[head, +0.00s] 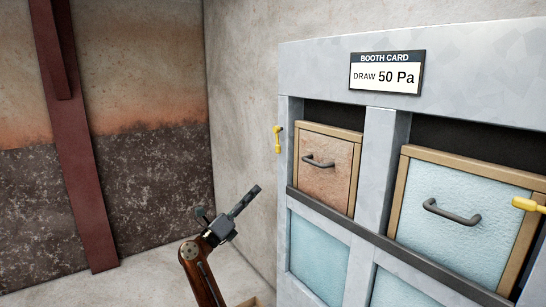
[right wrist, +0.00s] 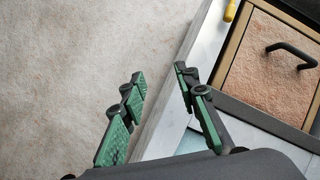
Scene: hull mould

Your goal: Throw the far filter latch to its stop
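The far filter latch (head: 278,141) is a small yellow handle on the left edge post of the grey filter frame, left of the brown filter (head: 325,166). Its handle hangs about upright, pointing down. Part of it shows at the top edge of the right wrist view (right wrist: 231,10). My right gripper (head: 246,201) is below and left of the latch, apart from it. In the right wrist view its green-padded fingers (right wrist: 160,78) are spread with nothing between them. My left gripper is in neither view.
A second yellow latch (head: 528,204) sits at the right edge, by the pale blue filter (head: 450,215). Both filters have dark handles. A booth card (head: 387,73) reads DRAW 50 Pa. A plain wall (head: 240,90) stands left of the frame, with free room before it.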

